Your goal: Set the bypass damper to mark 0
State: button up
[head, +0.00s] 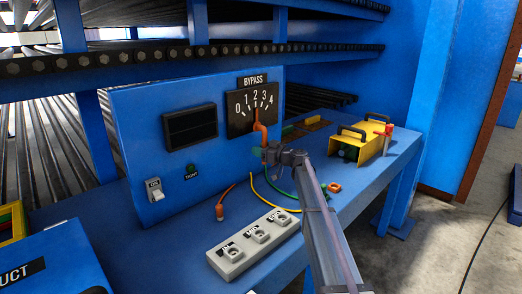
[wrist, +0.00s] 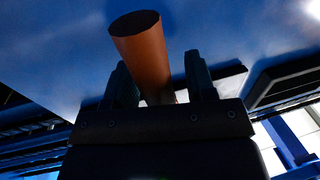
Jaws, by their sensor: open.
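The bypass damper is an orange lever (head: 261,133) on a black dial plate (head: 236,122) marked 0 to 4, under a BYPASS label, on the blue panel. Its upper end shows below about mark 2; the exact setting is hard to tell. My gripper (head: 267,153) is at the lower end of the lever. In the wrist view the orange lever (wrist: 143,50) stands between the two dark fingers of my gripper (wrist: 160,82). The fingers are open, with a visible gap on the right side of the lever. Whether the left finger touches it is unclear.
The blue panel (head: 140,115) also carries a dark display (head: 190,126), a green lamp (head: 191,170) and a switch (head: 155,189). A grey button box (head: 253,242), loose cables and a yellow carrier (head: 359,146) lie on the blue bench (head: 378,181). Rollers run behind.

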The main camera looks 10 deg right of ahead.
grip_shut()
dwell(0.3)
